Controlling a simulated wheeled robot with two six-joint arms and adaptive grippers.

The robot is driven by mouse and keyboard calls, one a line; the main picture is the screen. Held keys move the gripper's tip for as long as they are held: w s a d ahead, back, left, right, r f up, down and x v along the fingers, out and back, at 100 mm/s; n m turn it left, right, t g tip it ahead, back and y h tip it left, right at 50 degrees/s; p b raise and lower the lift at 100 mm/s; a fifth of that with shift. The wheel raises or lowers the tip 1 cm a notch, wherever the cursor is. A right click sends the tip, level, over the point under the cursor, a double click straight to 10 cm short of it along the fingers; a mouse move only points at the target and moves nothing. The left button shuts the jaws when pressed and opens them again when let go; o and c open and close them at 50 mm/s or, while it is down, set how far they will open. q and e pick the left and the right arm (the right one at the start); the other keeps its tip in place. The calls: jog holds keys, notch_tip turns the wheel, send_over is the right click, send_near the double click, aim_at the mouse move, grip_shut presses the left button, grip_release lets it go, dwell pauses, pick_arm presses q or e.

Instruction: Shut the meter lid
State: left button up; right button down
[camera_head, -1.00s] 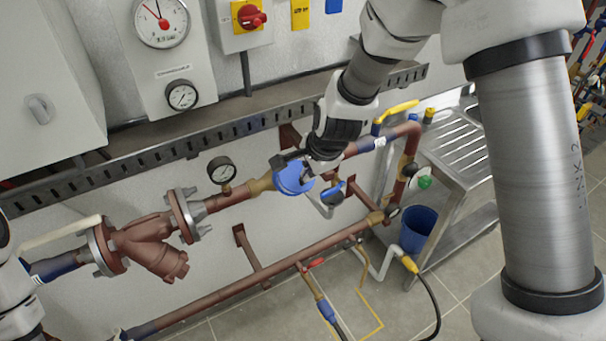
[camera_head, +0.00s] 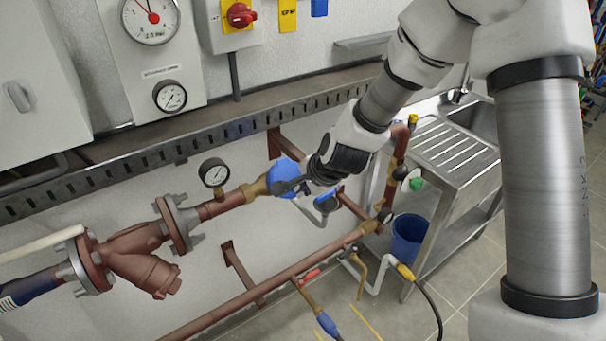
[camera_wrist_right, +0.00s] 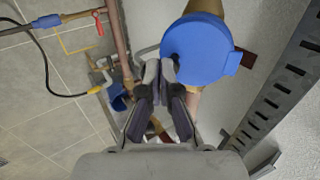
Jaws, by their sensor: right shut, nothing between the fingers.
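The water meter's round blue lid (camera_head: 284,176) is on the brass-ended pipe, right of the small gauge. In the right wrist view the lid (camera_wrist_right: 200,48) shows as a full blue disc with a small tab at its right edge; the meter face is not visible. My right gripper (camera_head: 293,187) is shut and empty at the lid's right side in the head view. In the wrist view its fingertips (camera_wrist_right: 159,72) are close to the lid's lower left edge; whether they touch it I cannot tell. My left gripper is out of view.
A perforated rail (camera_head: 150,162) runs along the wall above the pipe. A small gauge (camera_head: 214,173) and a flanged strainer (camera_head: 140,260) are to the left. A steel sink table (camera_head: 450,150) and blue bucket (camera_head: 409,240) are to the right.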

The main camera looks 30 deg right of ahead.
jog(key=shift+d+f, duration=0.15)
jog(key=shift+d, duration=0.1)
jog(key=shift+a, duration=0.1)
jog(key=p+v, duration=0.1)
jog(key=v, duration=0.7)
jog(key=shift+w+r, duration=0.2)
jog(key=shift+r, duration=0.35)
dwell(0.3)
